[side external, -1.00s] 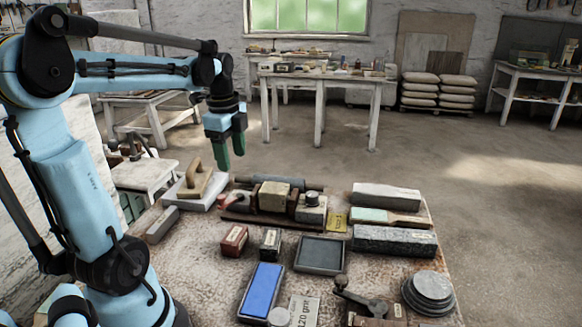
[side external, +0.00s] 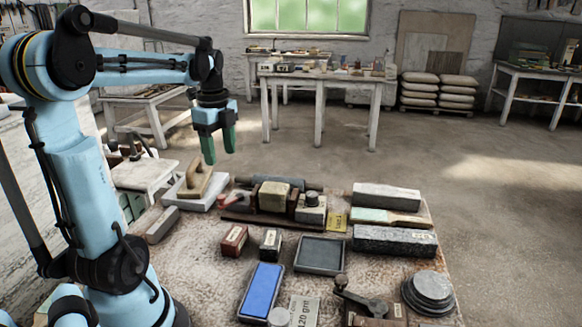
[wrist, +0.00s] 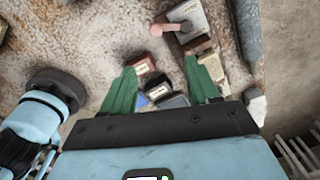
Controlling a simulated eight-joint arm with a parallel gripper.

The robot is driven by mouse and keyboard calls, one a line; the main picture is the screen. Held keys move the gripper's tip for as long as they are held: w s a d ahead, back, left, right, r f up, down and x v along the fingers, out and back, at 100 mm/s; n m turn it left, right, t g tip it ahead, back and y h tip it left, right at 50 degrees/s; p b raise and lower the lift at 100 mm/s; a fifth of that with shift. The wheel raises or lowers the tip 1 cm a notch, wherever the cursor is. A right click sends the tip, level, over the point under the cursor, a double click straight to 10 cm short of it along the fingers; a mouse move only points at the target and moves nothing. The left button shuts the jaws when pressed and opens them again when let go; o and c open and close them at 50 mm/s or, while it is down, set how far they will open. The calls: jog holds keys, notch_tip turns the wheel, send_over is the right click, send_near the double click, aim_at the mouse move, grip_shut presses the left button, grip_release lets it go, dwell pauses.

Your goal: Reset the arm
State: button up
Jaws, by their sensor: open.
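My gripper (side external: 219,146) hangs from my blue arm with its two green fingers pointing down. It is open and empty, in the air above the back left part of the work table (side external: 200,262). In the wrist view my gripper (wrist: 163,82) shows its green fingers spread apart, with small blocks visible below and between them. Nothing is held, and the fingers touch nothing.
On the table are a wooden-handled float (side external: 196,180), a blue stone (side external: 263,288), a dark tray (side external: 320,254), a long grey stone (side external: 394,241) and round grey discs (side external: 429,291). A white table (side external: 320,85) and stacked sacks (side external: 438,92) stand behind. Open floor lies to the right.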

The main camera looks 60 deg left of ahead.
jog(key=w+d+f+n+t, duration=0.1)
jog(key=d+n, duration=0.5)
jog(key=d, duration=0.6)
jog(key=w+d+f+n+t, duration=0.2)
jog(key=d+n+t, duration=0.4)
jog(key=d, duration=0.7)
jog(key=shift+f+n, duration=0.5)
jog(key=shift+f, duration=0.35)
